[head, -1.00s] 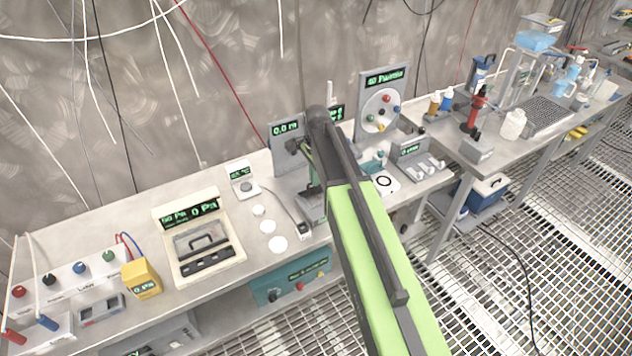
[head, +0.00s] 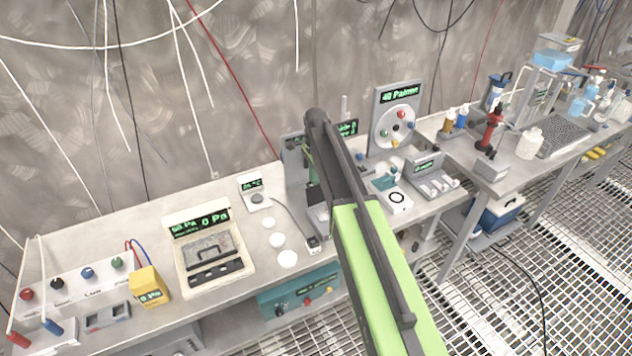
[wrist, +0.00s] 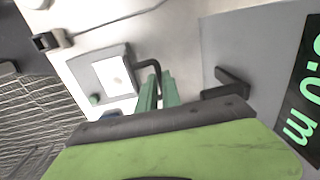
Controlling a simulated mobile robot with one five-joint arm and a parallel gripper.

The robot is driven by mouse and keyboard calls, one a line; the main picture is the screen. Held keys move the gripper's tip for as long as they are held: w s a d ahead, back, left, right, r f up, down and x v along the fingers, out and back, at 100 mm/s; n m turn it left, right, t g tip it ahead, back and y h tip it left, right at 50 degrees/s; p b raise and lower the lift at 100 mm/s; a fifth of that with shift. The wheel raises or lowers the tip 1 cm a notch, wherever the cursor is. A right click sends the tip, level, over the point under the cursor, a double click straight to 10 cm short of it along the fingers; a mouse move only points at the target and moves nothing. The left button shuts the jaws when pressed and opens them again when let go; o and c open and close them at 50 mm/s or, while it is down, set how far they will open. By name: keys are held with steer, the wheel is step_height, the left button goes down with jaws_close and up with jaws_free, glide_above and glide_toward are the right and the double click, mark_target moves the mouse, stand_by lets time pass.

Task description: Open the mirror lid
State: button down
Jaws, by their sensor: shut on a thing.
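In the wrist view my gripper (wrist: 158,90) has two green fingers, close together, at the dark bent handle (wrist: 148,65). The handle runs to a grey plate with a bright inset (wrist: 112,72), which looks like the mirror lid. The fingers are shut on the handle; their exact contact is partly hidden. In the head view my arm covers most of this station; only a grey upright part (head: 297,182) shows left of the arm. I cannot tell the lid's angle.
A display panel (wrist: 304,95) with green digits stands close on the right in the wrist view. On the bench are a cream case (head: 208,255), a yellow meter (head: 150,285), white discs (head: 278,241) and a panel with a round dial (head: 396,125).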

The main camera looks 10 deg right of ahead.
steer(key=shift+w+a+f+b, duration=0.15)
steer(key=shift+w+b, duration=0.05)
steer(key=shift+w, duration=0.15)
steer(key=shift+w+a+f+b, duration=0.1)
steer(key=shift+w+f+b, duration=0.1)
steer(key=shift+w, duration=0.1)
steer(key=shift+w+a, duration=0.15)
steer(key=c, duration=1.9)
jaws_free()
steer(key=o, duration=0.4)
steer(key=shift+w+f, duration=0.15)
steer(key=shift+f, duration=0.05)
steer(key=shift+r, duration=0.15)
steer(key=r+p, duration=0.8)
steer(key=shift+s, duration=0.4)
